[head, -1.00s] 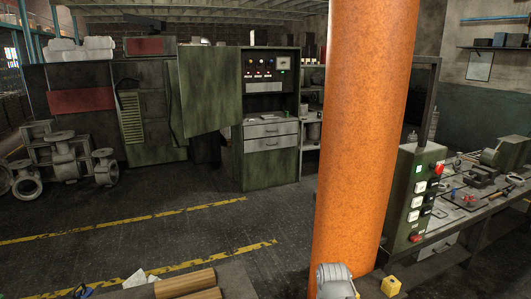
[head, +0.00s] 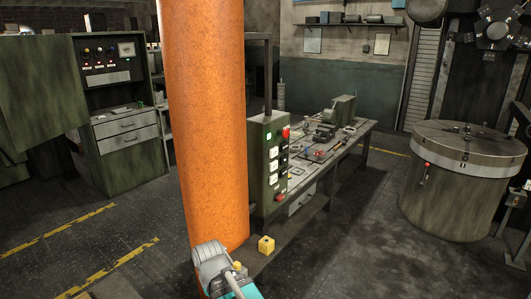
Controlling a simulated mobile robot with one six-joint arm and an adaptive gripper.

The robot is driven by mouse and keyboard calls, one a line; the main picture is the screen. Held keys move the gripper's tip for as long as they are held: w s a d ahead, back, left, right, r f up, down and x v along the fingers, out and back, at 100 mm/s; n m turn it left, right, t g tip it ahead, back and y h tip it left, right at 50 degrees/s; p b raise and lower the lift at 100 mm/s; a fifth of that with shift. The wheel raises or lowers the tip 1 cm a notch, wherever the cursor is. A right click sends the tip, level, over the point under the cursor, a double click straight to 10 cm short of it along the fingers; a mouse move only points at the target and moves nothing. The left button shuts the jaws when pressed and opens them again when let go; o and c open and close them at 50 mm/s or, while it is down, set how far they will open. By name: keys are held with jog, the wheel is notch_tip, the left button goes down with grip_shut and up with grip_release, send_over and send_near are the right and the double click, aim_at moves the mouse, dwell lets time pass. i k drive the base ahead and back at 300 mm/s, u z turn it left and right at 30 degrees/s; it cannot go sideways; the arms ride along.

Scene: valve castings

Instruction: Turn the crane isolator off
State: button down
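No part in view is clearly labelled as the crane isolator. A green control box (head: 268,163) stands just right of the orange pillar (head: 207,120), at the near end of a workbench. Its face has a lit green lamp, several white and dark buttons, a red knob at the top right and another at the bottom. A grey and teal part of my arm shows at the bottom, in front of the pillar. My gripper's fingers are not in view.
The workbench (head: 335,150) carries a vice and tools. A round green machine table (head: 455,205) with a small red-handled fitting stands at the right. A cabinet with lamps and a dial (head: 115,90) stands at the left. The floor between bench and round table is clear.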

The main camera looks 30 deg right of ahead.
aim_at(279, 197)
jog(key=k, duration=1.35)
jog(key=z, duration=0.25)
jog(key=i, duration=0.95)
jog(key=u, duration=0.25)
